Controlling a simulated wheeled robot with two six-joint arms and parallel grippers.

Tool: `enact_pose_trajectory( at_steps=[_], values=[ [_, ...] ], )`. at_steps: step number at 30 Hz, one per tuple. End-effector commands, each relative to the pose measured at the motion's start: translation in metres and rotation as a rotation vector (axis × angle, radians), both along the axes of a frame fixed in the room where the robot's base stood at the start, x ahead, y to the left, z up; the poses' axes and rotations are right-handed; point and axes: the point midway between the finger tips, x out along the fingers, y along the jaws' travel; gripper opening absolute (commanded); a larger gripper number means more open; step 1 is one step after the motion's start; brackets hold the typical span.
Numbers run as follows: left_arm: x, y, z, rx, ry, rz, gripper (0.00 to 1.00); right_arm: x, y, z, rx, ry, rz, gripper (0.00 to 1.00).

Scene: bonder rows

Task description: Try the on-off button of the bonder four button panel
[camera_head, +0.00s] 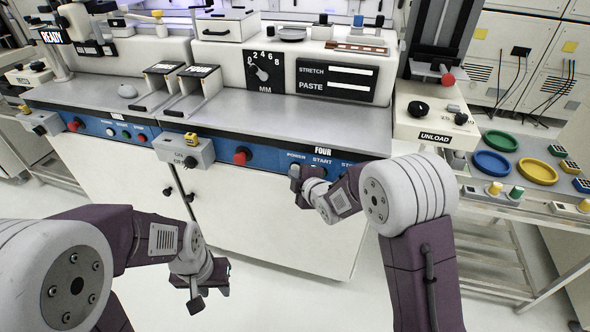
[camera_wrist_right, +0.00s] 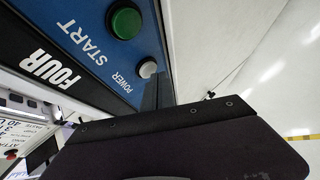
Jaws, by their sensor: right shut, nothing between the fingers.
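The bonder four panel is a blue strip (camera_head: 270,160) on the cabinet front, lettered FOUR, POWER, START and a partly hidden third word. In the right wrist view the panel (camera_wrist_right: 75,38) shows a round white button (camera_wrist_right: 147,68) beside POWER and a green button (camera_wrist_right: 123,22) beside START. My right gripper (camera_head: 294,178) is shut and empty, just in front of the panel below POWER. In the wrist view its dark tip (camera_wrist_right: 157,93) is close to the white button; I cannot tell whether they touch. My left gripper (camera_head: 206,287) hangs low at the left, away from the panel; its jaw opening is unclear.
A red button (camera_head: 242,156) is left of POWER. A grey box (camera_head: 184,152) with a knob juts out further left. An unload unit (camera_head: 435,115) stands at the right, beside a table with green, blue and yellow round trays (camera_head: 492,163). The floor before the cabinet is clear.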

Motion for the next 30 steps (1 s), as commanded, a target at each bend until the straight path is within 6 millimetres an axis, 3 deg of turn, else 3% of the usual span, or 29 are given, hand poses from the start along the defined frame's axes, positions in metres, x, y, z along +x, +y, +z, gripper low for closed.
enact_pose_trajectory(
  at_steps=[30],
  values=[
    [0.0000, 0.0000, -0.0017, 0.000, 0.000, 0.000, 0.36, 0.0044, -0.0013, -0.0004, 0.001, -0.001, -0.001, 0.00]
  ],
)
